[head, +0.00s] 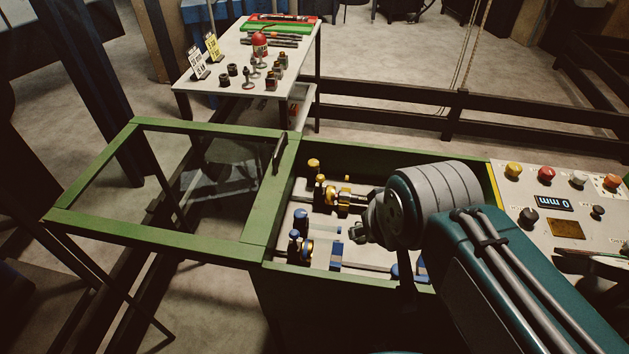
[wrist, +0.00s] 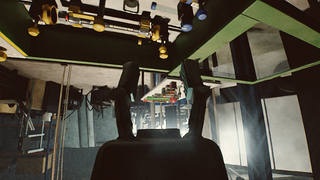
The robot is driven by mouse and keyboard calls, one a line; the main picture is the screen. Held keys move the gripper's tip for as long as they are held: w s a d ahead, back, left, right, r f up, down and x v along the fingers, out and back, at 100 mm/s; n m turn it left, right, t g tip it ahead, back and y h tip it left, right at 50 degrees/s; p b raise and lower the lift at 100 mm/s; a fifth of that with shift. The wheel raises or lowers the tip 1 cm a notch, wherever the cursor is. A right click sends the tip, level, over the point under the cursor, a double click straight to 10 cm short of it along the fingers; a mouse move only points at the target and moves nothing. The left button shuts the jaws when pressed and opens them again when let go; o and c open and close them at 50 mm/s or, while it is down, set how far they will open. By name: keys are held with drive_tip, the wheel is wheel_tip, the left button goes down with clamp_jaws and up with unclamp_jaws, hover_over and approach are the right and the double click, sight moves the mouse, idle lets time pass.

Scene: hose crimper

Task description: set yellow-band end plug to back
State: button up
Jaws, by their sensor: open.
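Inside the green-framed machine bay, a yellow-and-dark fitting (head: 326,194) stands toward the back with a yellow knob (head: 313,164) behind it. It looks like the yellow-band end plug, but I cannot make out a band clearly. Blue-marked fittings (head: 300,222) stand nearer the front. In the wrist view, yellow parts (wrist: 99,23) show along the top, beside a blue knob (wrist: 202,14). My gripper (wrist: 160,70) is open, its two dark fingers apart and nothing between them. In the head view my arm end covers the right part of the bay and hides the fingers.
A green-framed clear lid (head: 65,215) lies open at left. A control panel (head: 560,180) with coloured buttons is at right. A white table (head: 205,90) with fittings, tools and a red object stands behind. The bay's green walls (head: 375,158) enclose the fittings.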

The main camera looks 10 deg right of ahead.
drive_tip(key=m+g, duration=0.6)
hover_over(320, 175)
wheel_tip(320, 175, down, 12)
drive_tip(key=shift+s+r, duration=0.1)
drive_tip(key=shift+r, duration=0.15)
wheel_tip(320, 175, down, 11)
drive_tip(key=shift+f, duration=0.1)
